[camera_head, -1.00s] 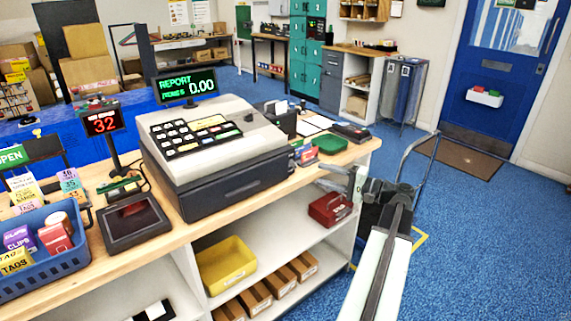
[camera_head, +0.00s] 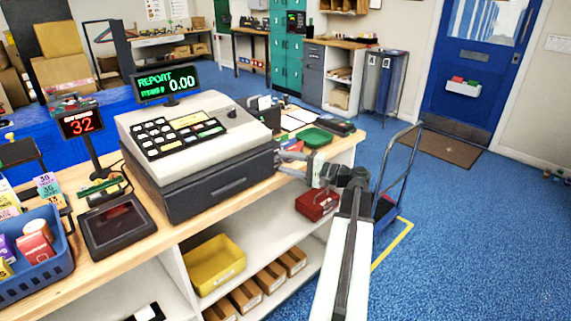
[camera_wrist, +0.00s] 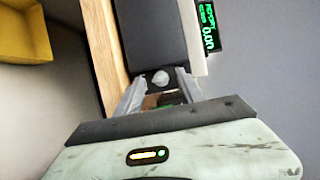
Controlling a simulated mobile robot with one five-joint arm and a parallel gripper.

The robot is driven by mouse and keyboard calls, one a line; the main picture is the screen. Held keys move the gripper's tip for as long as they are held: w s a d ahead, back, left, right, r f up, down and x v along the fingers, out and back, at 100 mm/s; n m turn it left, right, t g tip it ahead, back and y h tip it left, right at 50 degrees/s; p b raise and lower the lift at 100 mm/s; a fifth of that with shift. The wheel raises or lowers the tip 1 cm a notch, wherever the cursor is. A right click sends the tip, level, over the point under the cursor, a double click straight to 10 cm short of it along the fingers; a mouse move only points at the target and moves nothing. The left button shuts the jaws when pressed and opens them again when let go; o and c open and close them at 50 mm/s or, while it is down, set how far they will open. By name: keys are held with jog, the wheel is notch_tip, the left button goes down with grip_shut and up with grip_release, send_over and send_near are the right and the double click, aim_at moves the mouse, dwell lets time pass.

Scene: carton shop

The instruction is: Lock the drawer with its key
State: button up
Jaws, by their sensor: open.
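The dark drawer (camera_head: 225,190) sits under the pale cash register (camera_head: 190,130) on the wooden counter and looks shut. In the wrist view the drawer's dark face (camera_wrist: 150,32) is ahead of my gripper (camera_wrist: 160,84). A round grey metal piece (camera_wrist: 160,77) shows between the fingertips. I cannot tell whether it is the key's head or the lock. The fingers are apart on either side of it, and I cannot see them touching it. In the head view my gripper (camera_head: 284,161) is at the right end of the drawer front.
A green tray (camera_head: 315,137) and a dark device (camera_head: 337,126) lie on the counter beyond my gripper. A red box (camera_head: 317,203) and a yellow bin (camera_head: 214,264) are on shelves below. A hand cart (camera_head: 395,185) stands to the right. Blue floor is open further right.

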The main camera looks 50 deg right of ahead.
grip_shut()
jog(key=shift+f+m+b, duration=0.5)
jog(key=shift+m+b, duration=0.2)
jog(key=shift+b, duration=0.4)
jog(key=m+b, duration=0.1)
jog(key=m+t, duration=0.1)
jog(key=m, duration=0.1)
jog(key=shift+r+t+b, duration=0.3)
jog(key=shift+b, duration=0.05)
grip_release()
jog(key=b+v, duration=0.1)
jog(key=v, duration=0.7)
